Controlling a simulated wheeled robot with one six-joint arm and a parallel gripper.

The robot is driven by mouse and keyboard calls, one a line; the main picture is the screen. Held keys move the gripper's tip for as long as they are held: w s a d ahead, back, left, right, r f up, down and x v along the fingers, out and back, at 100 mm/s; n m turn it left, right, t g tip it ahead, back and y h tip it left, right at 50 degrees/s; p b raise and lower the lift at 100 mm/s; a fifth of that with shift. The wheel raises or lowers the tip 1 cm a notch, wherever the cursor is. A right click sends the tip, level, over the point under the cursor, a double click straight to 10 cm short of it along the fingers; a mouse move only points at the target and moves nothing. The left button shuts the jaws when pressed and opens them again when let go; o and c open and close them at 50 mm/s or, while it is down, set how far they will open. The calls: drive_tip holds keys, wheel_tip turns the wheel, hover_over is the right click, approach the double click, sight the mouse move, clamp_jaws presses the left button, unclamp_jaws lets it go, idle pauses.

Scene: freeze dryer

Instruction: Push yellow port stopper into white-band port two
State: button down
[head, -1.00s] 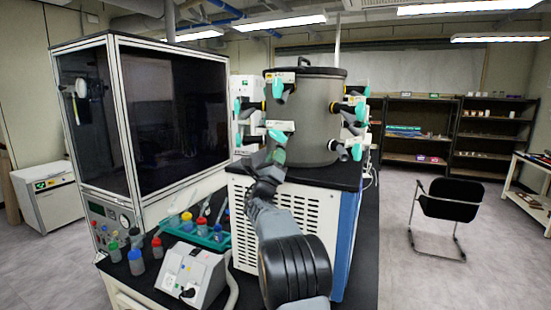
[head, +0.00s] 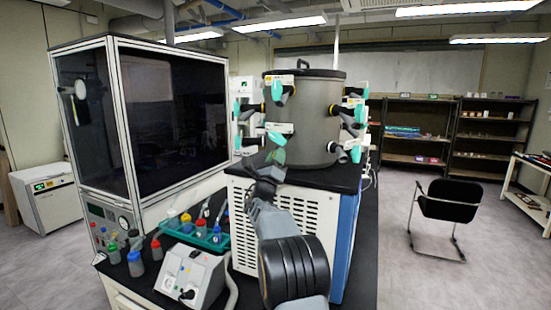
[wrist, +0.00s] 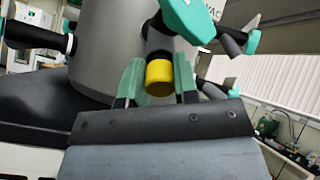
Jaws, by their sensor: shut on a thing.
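The yellow stopper (wrist: 159,77) sits between the two green fingers of my gripper (wrist: 158,84) in the wrist view, and the gripper is shut on it. A black port tube (wrist: 160,42) with a teal handle (wrist: 188,18) is directly behind the stopper, and the two line up closely. I cannot tell how deep the stopper sits in the tube. In the head view my gripper (head: 272,160) is at the front of the grey drum (head: 312,115), just below a white label (head: 279,128). The stopper cannot be made out there, and the port's white band is not clear.
More black ports with teal handles stick out at the drum's left (head: 244,109) and right (head: 354,148). A glass cabinet (head: 170,110) stands at the left. A teal tray (head: 196,235) of bottles and a small grey device (head: 190,275) are on the bench at front left.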

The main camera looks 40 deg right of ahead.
drive_tip(key=c, duration=0.8)
unclamp_jaws()
drive_tip(key=shift+w+d, duration=0.1)
drive_tip(key=b+v, duration=0.5)
drive_tip(key=v, duration=0.9)
drive_tip(key=shift+b, duration=0.4)
drive_tip(key=b+v, duration=0.5)
drive_tip(key=v, duration=0.1)
drive_tip(key=shift+a+f, duration=0.25)
drive_tip(key=shift+f, duration=0.05)
